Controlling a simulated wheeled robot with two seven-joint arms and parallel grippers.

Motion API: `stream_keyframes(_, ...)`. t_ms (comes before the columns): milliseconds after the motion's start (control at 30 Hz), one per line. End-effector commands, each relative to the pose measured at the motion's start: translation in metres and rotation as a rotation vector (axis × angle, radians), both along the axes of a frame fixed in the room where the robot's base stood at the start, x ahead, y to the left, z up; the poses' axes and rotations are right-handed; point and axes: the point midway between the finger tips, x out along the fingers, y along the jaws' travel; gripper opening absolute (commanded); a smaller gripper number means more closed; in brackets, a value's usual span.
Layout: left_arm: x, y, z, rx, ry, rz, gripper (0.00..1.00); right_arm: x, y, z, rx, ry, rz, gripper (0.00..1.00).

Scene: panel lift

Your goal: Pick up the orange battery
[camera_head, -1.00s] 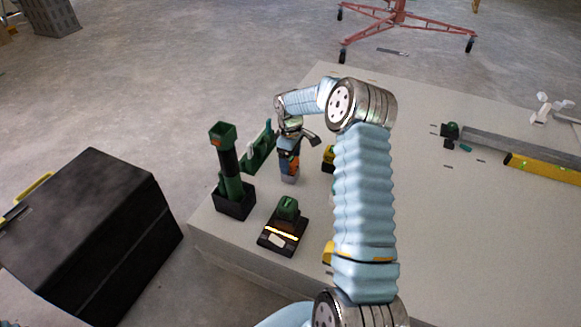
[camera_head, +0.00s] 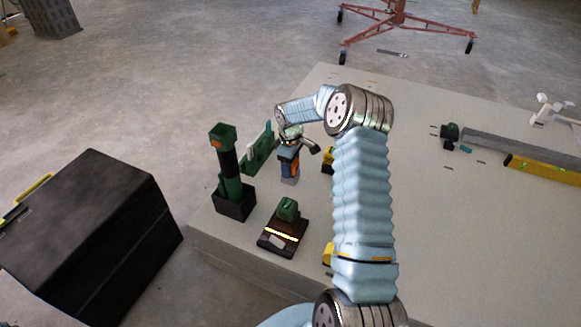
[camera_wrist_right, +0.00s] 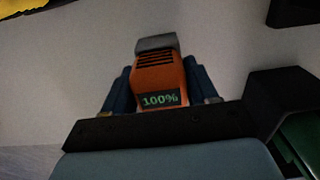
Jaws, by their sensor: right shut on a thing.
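The orange battery (camera_wrist_right: 160,75) sits between the two blue fingers of my right gripper (camera_wrist_right: 162,88) in the right wrist view. It has a grey end, dark slots and a display reading 100%. In the head view the right gripper (camera_head: 289,163) points down over the table, shut on the battery, with the battery's grey end (camera_head: 289,180) showing below the fingers. I cannot tell whether that end touches the table. My left gripper is not in view.
The grey table (camera_head: 450,230) has free room at right. A green tool in a black holder (camera_head: 234,203), a green block on a black base (camera_head: 283,242) and a green bracket (camera_head: 258,152) stand near the gripper. A black case (camera_head: 90,235) is at left, a yellow level (camera_head: 545,168) at right.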

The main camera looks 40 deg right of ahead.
Motion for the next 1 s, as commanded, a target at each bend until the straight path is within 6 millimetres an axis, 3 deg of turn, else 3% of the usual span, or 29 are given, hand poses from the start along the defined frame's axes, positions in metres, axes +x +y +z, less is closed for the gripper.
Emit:
stream_keyframes(167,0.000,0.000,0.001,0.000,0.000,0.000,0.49,0.001,0.000,0.009,-0.001,-0.003,0.000,0.21)
stream_keyframes(333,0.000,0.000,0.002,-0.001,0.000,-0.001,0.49,0.001,-0.001,0.034,-0.002,-0.005,0.000,0.21)
stream_keyframes(633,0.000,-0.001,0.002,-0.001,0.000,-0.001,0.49,-0.024,0.048,0.097,-0.002,-0.005,0.003,0.21)
stream_keyframes(800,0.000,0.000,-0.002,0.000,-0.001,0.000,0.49,-0.046,0.089,0.113,-0.001,-0.002,0.005,0.21)
stream_keyframes(1000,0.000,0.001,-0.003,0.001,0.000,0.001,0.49,-0.060,0.116,0.126,0.000,-0.001,0.002,0.21)
